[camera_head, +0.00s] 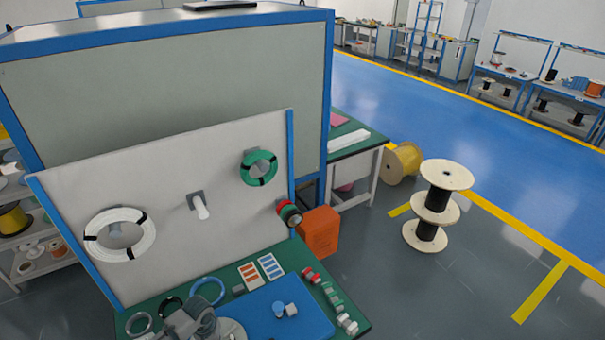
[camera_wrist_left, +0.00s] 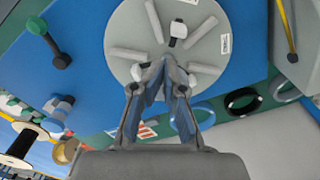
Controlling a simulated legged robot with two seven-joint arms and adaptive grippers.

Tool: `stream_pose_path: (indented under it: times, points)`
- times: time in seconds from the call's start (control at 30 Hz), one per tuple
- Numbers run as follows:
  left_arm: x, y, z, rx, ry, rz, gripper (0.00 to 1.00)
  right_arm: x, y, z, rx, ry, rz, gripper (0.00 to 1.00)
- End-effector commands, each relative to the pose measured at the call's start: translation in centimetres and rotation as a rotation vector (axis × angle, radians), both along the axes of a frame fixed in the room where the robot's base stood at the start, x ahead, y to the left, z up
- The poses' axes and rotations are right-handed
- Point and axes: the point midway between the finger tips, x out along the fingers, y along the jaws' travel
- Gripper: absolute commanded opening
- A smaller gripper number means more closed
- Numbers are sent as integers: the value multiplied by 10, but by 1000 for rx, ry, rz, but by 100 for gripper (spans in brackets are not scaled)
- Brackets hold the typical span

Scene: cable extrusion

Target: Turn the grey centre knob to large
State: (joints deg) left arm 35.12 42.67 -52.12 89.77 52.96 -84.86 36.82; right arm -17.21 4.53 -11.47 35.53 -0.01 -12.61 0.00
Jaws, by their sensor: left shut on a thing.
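In the left wrist view a round grey disc (camera_wrist_left: 140,30) with several pale radiating bars lies on the blue board (camera_wrist_left: 85,75). A small black-and-white part (camera_wrist_left: 178,32) stands near the disc's middle. My left gripper (camera_wrist_left: 166,68) reaches over the disc, its fingers closed together near the middle. It is shut on what I take to be the grey centre knob, mostly hidden by the fingers. Small white labels (camera_wrist_left: 225,43) sit at the disc's rim; their words are too small to read. In the head view my left gripper (camera_head: 198,322) covers part of the disc (camera_head: 232,330). My right gripper is out of view.
A pale upright panel (camera_head: 170,180) with white and green cable coils stands behind the green table (camera_head: 345,322). Blue (camera_head: 208,290) and black rings lie by the gripper. A blue knob (camera_head: 279,308) and several small red, green and white parts stand to the right.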

Motion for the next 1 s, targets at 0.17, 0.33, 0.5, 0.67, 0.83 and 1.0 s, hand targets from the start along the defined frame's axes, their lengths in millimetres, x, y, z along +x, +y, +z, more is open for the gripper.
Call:
stream_pose_path:
  times: [0.17,0.33,0.5,0.67,0.83,1.0]
  points:
    - [3,1,28,1,-10,1,0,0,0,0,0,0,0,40]
    - [1,3,44,1,-5,2,0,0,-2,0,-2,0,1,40]
    - [0,4,47,1,-1,3,0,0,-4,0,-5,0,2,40]
    - [-1,4,47,2,0,2,0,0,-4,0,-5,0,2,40]
    - [-16,-23,33,-25,-10,-71,0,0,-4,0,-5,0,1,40]
    - [-71,-103,9,-124,-96,-267,0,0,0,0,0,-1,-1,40]
